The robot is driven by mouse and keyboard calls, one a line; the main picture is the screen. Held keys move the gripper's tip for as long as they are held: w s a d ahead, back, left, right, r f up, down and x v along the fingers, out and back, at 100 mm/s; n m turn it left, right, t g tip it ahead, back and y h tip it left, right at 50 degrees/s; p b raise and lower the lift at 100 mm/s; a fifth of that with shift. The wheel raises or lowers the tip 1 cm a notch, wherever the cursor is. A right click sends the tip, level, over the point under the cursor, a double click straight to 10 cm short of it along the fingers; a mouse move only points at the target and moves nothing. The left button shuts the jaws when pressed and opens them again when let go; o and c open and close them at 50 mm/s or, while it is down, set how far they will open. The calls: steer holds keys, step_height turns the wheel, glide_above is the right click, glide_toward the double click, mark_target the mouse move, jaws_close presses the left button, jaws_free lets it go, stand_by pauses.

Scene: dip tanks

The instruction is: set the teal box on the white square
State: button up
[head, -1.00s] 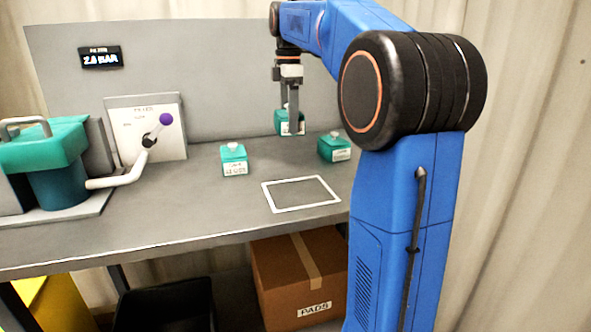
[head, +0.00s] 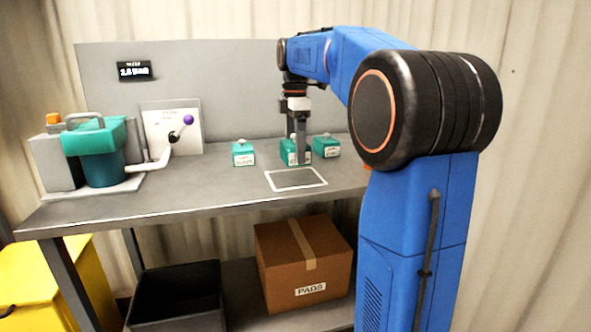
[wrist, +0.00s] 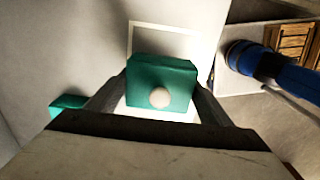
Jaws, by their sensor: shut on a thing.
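My gripper (head: 300,160) is shut on a teal box (head: 286,153) with a pale knob and a white label. In the wrist view the held teal box (wrist: 160,82) sits between both fingers, knob facing the camera. The white square (head: 300,188) is an outline on the grey bench, just in front of the held box in the head view. In the wrist view the white square (wrist: 165,25) shows beyond the box, which hides part of it. I cannot tell exactly how high the box is above the bench.
One similar teal box (head: 243,154) stands left of my gripper and another teal box (head: 327,147) stands to its right. A teal tank unit (head: 98,155) and a panel with a purple-knobbed lever (head: 173,132) are at left. A cardboard box (head: 300,265) is below the bench.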

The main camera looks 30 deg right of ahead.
steer(key=shift+f, duration=2.7)
steer(key=shift+f, duration=0.1)
steer(key=o, duration=1.1)
step_height(320, 180, up, 12)
steer(key=shift+r, duration=0.15)
steer(key=s+a+f+m+t, duration=0.1)
steer(key=s+a+f+m, duration=0.4)
steer(key=s+f, duration=0.4)
steer(key=s+a+f+m+t, duration=0.2)
steer(key=s+a+f+m, duration=0.3)
steer(key=s+f, duration=0.5)
steer(key=s+a+f+m+t, duration=0.1)
steer(key=s+a+f+m, duration=0.3)
steer(key=s+f, duration=0.5)
steer(key=shift+s+a+f+m+t, duration=0.3)
steer(key=shift+s+a+m+t, duration=0.1)
steer(key=shift+s+a, duration=0.6)
